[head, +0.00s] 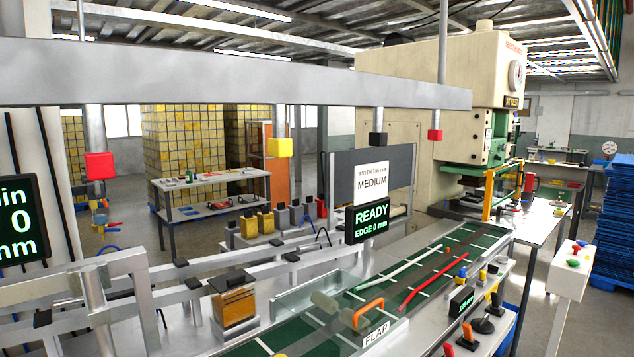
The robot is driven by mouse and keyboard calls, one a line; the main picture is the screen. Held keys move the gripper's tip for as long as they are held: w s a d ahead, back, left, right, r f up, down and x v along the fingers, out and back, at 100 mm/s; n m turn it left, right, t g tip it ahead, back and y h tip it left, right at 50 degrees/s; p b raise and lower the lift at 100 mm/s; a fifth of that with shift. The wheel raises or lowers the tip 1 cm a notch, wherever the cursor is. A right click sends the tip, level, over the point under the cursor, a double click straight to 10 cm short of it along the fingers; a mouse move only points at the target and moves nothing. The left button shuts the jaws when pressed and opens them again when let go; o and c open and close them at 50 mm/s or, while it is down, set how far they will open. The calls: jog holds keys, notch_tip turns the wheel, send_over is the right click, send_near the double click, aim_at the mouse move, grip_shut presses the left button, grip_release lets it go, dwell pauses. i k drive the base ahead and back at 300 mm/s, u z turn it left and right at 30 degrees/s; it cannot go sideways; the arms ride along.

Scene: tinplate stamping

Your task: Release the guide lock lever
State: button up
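No label in view names the guide lock lever, so I cannot tell which handle it is. Several handles show at the bottom right of the head view, by the conveyor's near edge. One has a red grip (467,331) and stands upright. A second red handle (449,349) is cut off by the bottom edge. A black knob (483,325) sits beside them. A green belt (440,258) with white cross lines and a red strip (436,281) runs behind these. My gripper is not in view.
A clear cover marked FLAP with an orange handle (368,312) stands over the belt. A sign (368,222) reads READY, EDGE 0 mm. A grey beam (230,78) crosses above. A cream press (450,115) stands behind. Open floor shows at the right, near blue stacks (614,225).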

aim_at(468, 335)
jog(key=u, duration=3.1)
jog(key=i, duration=0.55)
jog(key=z, duration=0.1)
